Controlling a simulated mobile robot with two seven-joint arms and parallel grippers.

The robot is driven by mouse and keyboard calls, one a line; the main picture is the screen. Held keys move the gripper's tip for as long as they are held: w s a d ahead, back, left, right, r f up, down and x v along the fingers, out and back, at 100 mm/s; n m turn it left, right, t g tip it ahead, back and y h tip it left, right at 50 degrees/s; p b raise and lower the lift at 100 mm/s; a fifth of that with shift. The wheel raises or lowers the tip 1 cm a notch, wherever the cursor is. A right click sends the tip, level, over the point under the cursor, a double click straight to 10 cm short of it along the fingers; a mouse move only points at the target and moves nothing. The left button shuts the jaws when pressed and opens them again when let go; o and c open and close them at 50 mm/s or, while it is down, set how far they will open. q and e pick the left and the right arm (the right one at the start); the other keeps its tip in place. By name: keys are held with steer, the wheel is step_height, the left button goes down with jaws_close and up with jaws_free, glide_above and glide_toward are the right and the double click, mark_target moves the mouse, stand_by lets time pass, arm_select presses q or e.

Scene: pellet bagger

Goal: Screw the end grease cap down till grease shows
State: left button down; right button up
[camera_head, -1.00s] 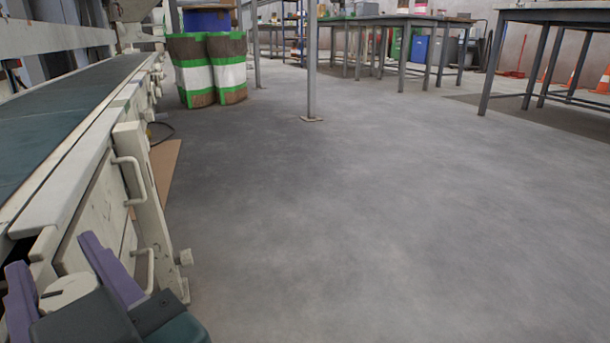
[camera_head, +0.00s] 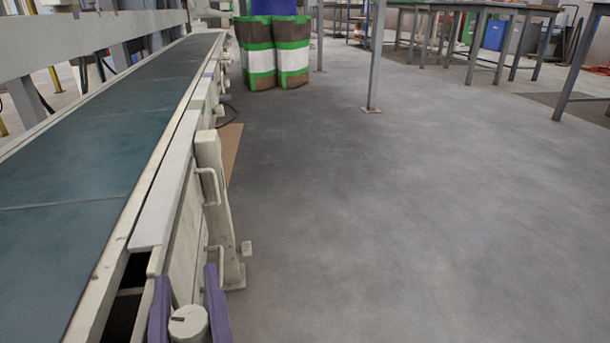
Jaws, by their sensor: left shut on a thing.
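The end grease cap (camera_head: 187,326) is a round, pale cap with a dark mark on its top, at the bottom of the head view by the near end of the conveyor. My left gripper (camera_head: 188,308) has its two purple fingers on either side of the cap and is shut on it. The rest of that gripper is below the picture's edge. I see no grease around the cap; its lower part is hidden. My right gripper is not in view.
The conveyor with its blue-green belt (camera_head: 85,150) runs away along the left. Its pale side frame has a handle (camera_head: 211,186) and an upright post (camera_head: 222,205) just beyond the cap. Grey floor (camera_head: 400,220) is open to the right, with a thin post (camera_head: 375,60) farther off.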

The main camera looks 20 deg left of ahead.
arm_select(q)
steer(key=shift+w+d+m+t+h+p, duration=0.15)
steer(key=shift+m+t+h+p, duration=0.15)
steer(key=shift+m+t+h, duration=0.4)
steer(key=shift+c, duration=2.2)
jaws_free()
steer(key=v, duration=1)
steer(key=shift+r, duration=0.15)
